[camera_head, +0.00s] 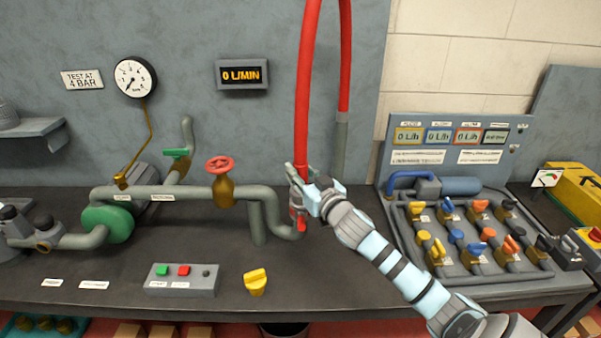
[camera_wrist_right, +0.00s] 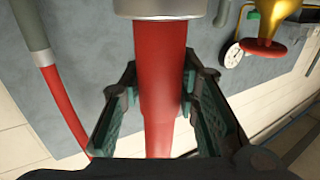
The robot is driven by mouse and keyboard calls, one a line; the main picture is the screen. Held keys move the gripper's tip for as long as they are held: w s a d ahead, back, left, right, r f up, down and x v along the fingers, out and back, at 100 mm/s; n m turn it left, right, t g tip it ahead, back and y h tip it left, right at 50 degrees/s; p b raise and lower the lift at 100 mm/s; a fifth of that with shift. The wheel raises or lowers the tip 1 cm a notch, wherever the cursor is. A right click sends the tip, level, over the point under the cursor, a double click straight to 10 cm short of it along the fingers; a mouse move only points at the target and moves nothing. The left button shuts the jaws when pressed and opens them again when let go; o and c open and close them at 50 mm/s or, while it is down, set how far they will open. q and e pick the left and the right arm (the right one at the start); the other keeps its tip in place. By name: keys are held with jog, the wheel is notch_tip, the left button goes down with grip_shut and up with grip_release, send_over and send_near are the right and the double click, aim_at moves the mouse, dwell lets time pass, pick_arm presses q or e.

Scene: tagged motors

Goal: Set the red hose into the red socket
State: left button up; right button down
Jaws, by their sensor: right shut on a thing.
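The red hose (camera_head: 303,95) hangs in a loop from above the top of the head view. My right gripper (camera_head: 298,176) is shut around its lower end, just above the end of a grey pipe. In the right wrist view the fingers press on both sides of the red hose (camera_wrist_right: 160,60), and a grey metal collar (camera_wrist_right: 170,8) sits on its end. A red part (camera_head: 298,222), likely the red socket, shows below the gripper at the upturned pipe end. Whether the collar is seated in it cannot be told. My left gripper is not in view.
A red valve wheel (camera_head: 220,164) stands on the pipe (camera_head: 180,193) left of the gripper. A switch box (camera_head: 182,280) and a yellow-handled valve (camera_head: 255,282) are on the bench in front. A valve panel (camera_head: 470,240) is at the right, beyond my right arm.

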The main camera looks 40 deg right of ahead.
jog(key=shift+f+b, duration=0.7)
jog(key=shift+f, duration=0.35)
jog(key=c, duration=1.2)
grip_release()
jog(key=shift+o, duration=0.2)
jog(key=shift+s, duration=0.1)
jog(key=s+a, duration=0.2)
jog(key=s, duration=0.9)
jog(key=shift+s, duration=0.35)
jog(key=shift+a, duration=0.1)
